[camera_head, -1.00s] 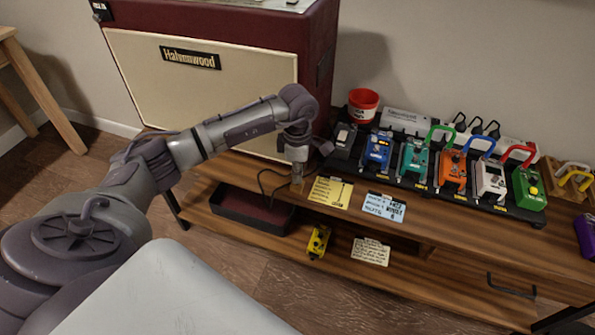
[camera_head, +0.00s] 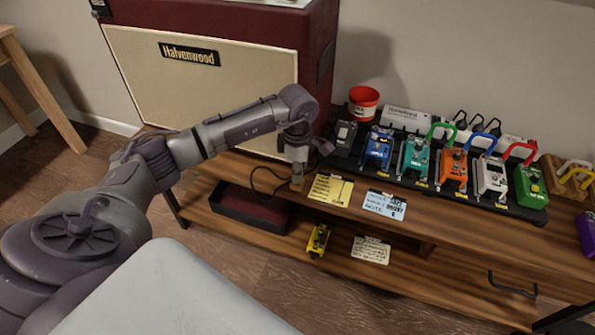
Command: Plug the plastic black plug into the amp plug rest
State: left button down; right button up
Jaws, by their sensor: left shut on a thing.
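My left gripper (camera_head: 297,178) points down over the front edge of the wooden bench, just left of the yellow note. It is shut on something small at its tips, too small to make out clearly. A thin black cable (camera_head: 256,184) loops out beside the gripper to the left, so the held thing may be the black plug. The red amp (camera_head: 215,85) labelled Halvenwood stands behind my left arm. I cannot make out the amp plug rest. My right gripper is not in view.
A pedalboard (camera_head: 420,184) with several coloured pedals fills the bench's right side. A yellow note (camera_head: 330,189) and a blue note (camera_head: 384,204) lie in front. A dark tray (camera_head: 228,210) and yellow pedal (camera_head: 318,240) are on the lower shelf.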

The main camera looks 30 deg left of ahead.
pick_arm(q)
jog(key=c, duration=0.7)
grip_release()
